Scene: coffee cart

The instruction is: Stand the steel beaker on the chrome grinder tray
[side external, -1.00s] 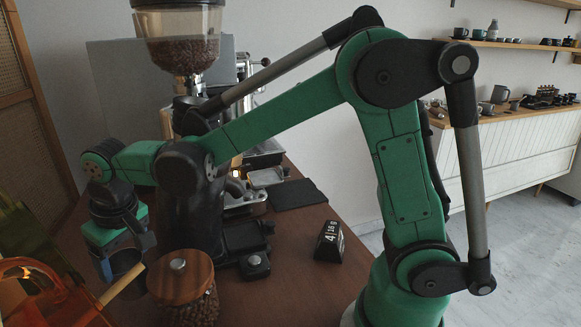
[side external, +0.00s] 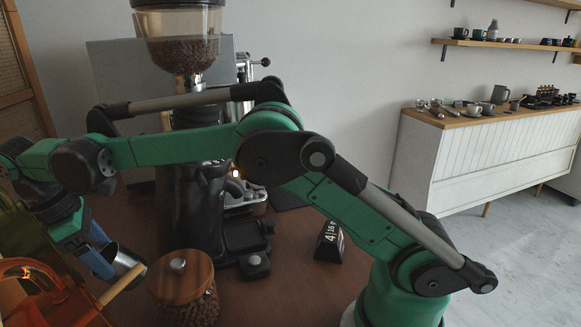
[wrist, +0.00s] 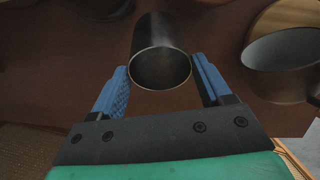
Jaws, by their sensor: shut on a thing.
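The steel beaker (side external: 128,262) is at the lower left in the side view, tilted, partly hidden by the blue fingers. I cannot tell a chrome finish there.
A jar with a wooden lid (side external: 180,277) stands close right of the beaker. An orange translucent object (side external: 35,285) is at the lower left. A small flip clock (side external: 329,242) stands right on the brown counter (side external: 285,285). A grey round vessel (wrist: 285,85) shows at the wrist view's right.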

